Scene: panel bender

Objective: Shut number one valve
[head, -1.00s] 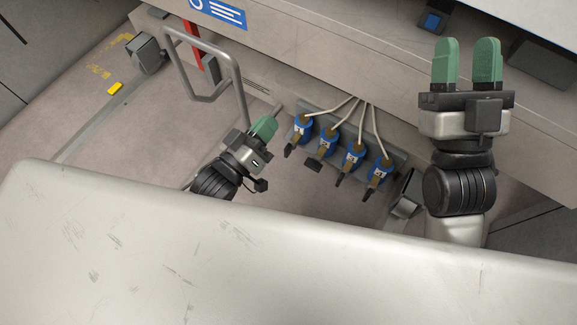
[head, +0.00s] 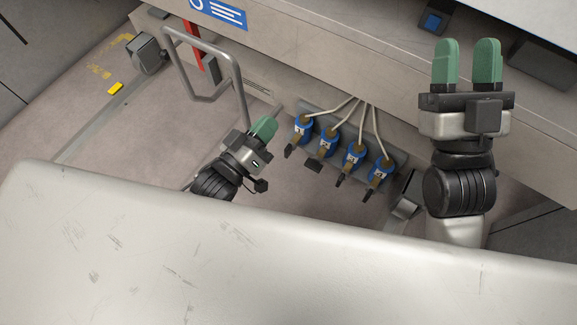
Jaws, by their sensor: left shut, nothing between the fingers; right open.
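Several blue valves with white labels sit in a row on a grey bracket (head: 312,107): the leftmost valve (head: 303,125), the second valve (head: 327,142), the third valve (head: 355,154) and the rightmost valve (head: 381,168). Each has a dark lever pointing down and a pale hose running up to the machine. The label numbers are too small to read, so I cannot tell which is number one. My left gripper (head: 264,127) is shut and empty, just left of the leftmost valve and apart from it. My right gripper (head: 467,63) is open and empty, up and right of the row.
A grey bent-tube handle (head: 240,88) rises just above my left gripper. The beige machine front (head: 330,72) runs along the top, with a blue sign (head: 222,14). A grey pedal-like part (head: 406,194) stands right of the valves.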

